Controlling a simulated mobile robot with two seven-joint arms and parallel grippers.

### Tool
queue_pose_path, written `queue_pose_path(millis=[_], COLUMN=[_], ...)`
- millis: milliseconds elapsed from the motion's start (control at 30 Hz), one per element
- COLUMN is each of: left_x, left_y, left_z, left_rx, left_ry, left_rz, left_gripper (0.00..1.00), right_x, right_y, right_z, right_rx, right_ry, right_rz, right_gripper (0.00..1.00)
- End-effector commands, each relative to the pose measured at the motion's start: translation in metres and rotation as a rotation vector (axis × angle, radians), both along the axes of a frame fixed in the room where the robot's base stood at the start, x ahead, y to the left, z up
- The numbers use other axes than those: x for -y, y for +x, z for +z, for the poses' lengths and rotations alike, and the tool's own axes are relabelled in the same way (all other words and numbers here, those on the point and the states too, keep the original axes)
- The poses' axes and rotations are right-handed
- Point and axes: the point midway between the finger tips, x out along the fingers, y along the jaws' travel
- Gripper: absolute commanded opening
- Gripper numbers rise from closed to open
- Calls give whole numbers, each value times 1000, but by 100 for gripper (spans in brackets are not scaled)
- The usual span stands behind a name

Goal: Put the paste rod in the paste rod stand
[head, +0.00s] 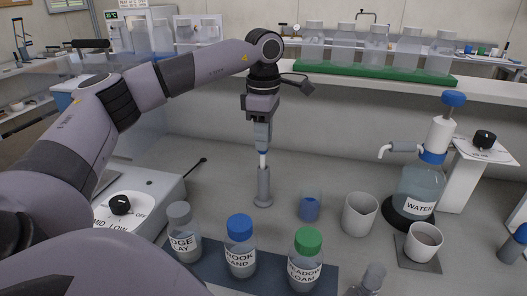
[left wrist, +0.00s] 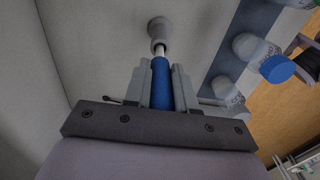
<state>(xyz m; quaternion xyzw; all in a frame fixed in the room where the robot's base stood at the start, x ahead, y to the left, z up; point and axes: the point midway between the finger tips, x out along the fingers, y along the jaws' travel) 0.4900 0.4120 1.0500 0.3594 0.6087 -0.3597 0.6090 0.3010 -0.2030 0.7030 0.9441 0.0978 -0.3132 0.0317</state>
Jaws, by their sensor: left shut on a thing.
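My left gripper (head: 262,145) points straight down above the bench and is shut on the paste rod. The rod's blue handle (left wrist: 161,82) lies between the two fingers in the left wrist view. Its white shaft (head: 262,160) sticks out below the fingers. The grey paste rod stand (head: 263,188) is a slim upright tube on a round foot, directly below the gripper. The stand also shows in the left wrist view (left wrist: 158,28). The shaft's lower end meets the stand's mouth; how deep it sits inside is hidden. My right gripper is out of view.
Labelled soil bottles with grey, blue (head: 240,247) and green (head: 306,258) caps stand on a dark mat in front. To the right are a small blue container (head: 310,207), a beaker (head: 360,214) and the water dispenser (head: 418,185). Bench space around the stand is clear.

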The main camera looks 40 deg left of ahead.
Motion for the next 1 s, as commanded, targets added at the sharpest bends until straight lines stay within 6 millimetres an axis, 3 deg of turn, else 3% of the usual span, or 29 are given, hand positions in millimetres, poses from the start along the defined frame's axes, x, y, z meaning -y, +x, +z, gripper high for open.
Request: queue_pose_path(millis=[300, 533, 567, 600, 633, 1000], left_x=[-1, -1, -1, -1, -1, 0], left_y=[-1, -1, -1, -1, -1, 0], left_z=[-38, -41, -41, -41, -41, -44], left_rx=[-4, -1, -2, -1, -1, 0], left_ry=[1, 2, 1, 2, 2, 1], left_rz=[2, 1, 1, 1, 1, 1], left_gripper=[0, 0, 31, 44, 50, 50], right_x=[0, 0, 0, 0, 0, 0], right_y=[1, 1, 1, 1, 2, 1], right_z=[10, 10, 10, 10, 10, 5], right_rx=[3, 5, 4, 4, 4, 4], right_ry=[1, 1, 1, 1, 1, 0], right_rz=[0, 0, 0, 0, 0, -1], right_gripper=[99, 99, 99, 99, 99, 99])
